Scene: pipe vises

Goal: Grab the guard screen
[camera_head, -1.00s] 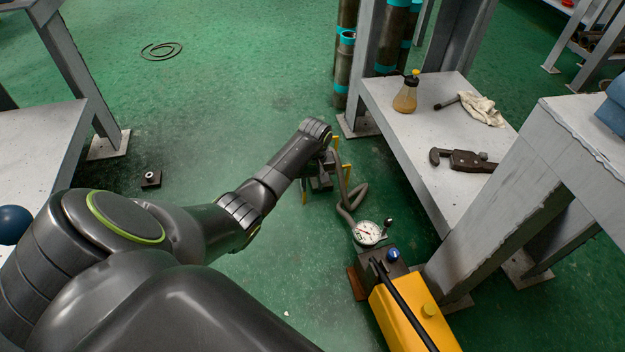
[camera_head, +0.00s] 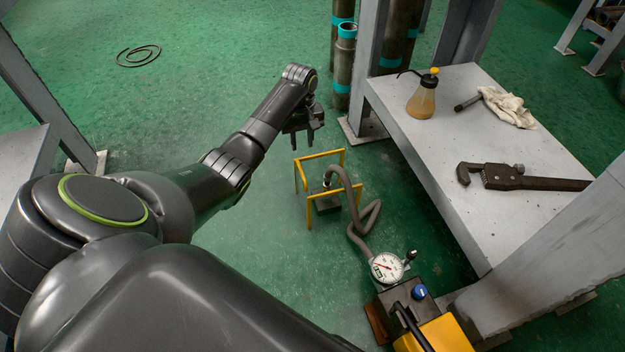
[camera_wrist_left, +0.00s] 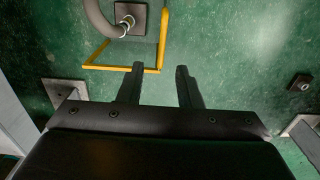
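The guard screen appears to be the yellow-edged frame (camera_head: 320,155) standing on the green floor around a hose fitting. Its yellow edge also shows at the top of the left wrist view (camera_wrist_left: 163,40). Whether a panel fills it is hard to tell. My left gripper (camera_head: 309,137) hangs above and just behind the frame in the head view, apart from it. My right gripper is not in view.
A grey hose (camera_head: 367,215) runs from the fitting to a dial gauge (camera_head: 387,267) by a yellow unit (camera_head: 435,336). Floor left of the frame is clear.

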